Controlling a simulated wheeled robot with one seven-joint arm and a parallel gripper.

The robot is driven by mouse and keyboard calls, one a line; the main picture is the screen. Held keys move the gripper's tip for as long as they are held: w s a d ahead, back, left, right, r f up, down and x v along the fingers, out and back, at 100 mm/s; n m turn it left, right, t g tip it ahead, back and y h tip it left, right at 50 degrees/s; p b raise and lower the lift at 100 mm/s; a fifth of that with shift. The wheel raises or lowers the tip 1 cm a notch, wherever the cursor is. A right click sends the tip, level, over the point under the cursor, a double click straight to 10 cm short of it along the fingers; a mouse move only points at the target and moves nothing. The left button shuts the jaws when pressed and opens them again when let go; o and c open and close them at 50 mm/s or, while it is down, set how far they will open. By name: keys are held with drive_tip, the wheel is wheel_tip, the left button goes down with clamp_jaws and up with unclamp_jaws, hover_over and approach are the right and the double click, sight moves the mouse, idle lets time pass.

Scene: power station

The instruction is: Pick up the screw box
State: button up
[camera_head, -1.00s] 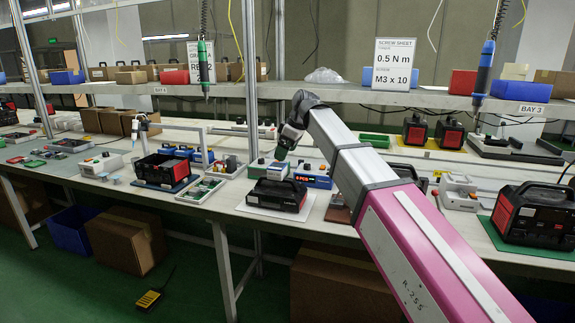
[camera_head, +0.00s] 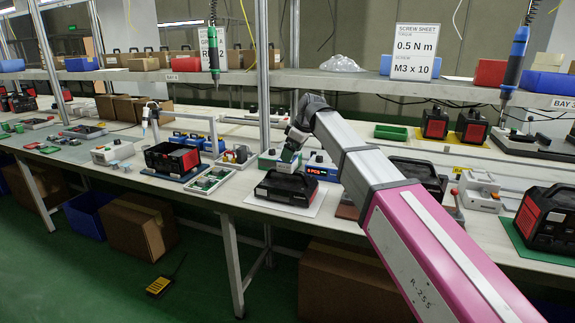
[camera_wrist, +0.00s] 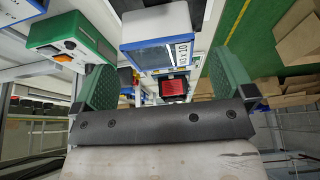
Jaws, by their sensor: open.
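In the wrist view, a blue-fronted box with a white label reading M3 x 10 (camera_wrist: 160,53) lies ahead of and between the fingers, apart from them. I take it as the screw box. In the head view, a blue box with a lit red display (camera_head: 318,171) stands on the bench just right of my gripper; I cannot tell whether it is the same box. My gripper (camera_head: 287,160) is open and empty above the bench, its green-padded fingers also showing in the wrist view (camera_wrist: 163,88). My arm hides part of the bench.
A green and white device (camera_wrist: 72,38) is close by the left finger. A black case (camera_head: 285,188) lies on a white sheet in front of my gripper. A shelf (camera_head: 350,84) runs above the bench, with a blue screwdriver (camera_head: 514,60) hanging at right. Several other devices crowd the bench.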

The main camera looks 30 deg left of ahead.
drive_tip(key=x, duration=0.4)
drive_tip(key=shift+a, duration=0.1)
drive_tip(key=c, duration=1)
drive_tip(key=shift+r, duration=0.2)
